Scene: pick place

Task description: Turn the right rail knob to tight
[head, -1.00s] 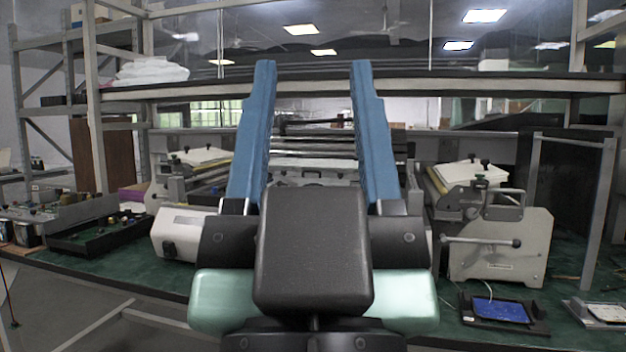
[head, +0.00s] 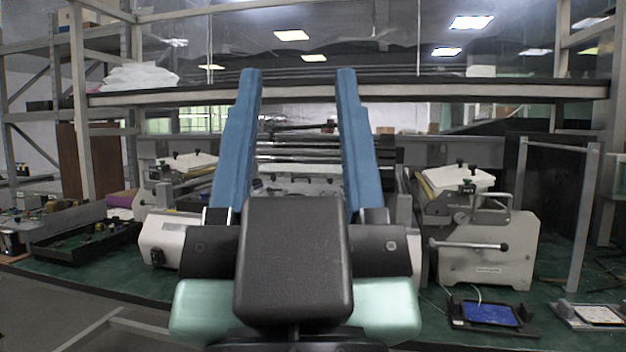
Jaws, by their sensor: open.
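My gripper (head: 298,76) stands large in the middle of the head view, its two blue fingers pointing up and away, wide apart with nothing between them. Behind it on the green bench is a machine with rails; my gripper hides much of its middle. Its right end is a pale grey housing (head: 487,262) with a lever ending in a dark knob (head: 504,247). Small dark knobs (head: 470,186) stand on the clamp above this housing. I cannot tell which one is the right rail knob, or how tight it is. My gripper appears apart from them, to their left in the picture.
A long shelf (head: 400,91) on metal posts crosses above the bench. A grey upright frame (head: 584,230) stands right of the machine. A tablet (head: 490,313) lies at the front right. A black tray of parts (head: 85,245) is at the left.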

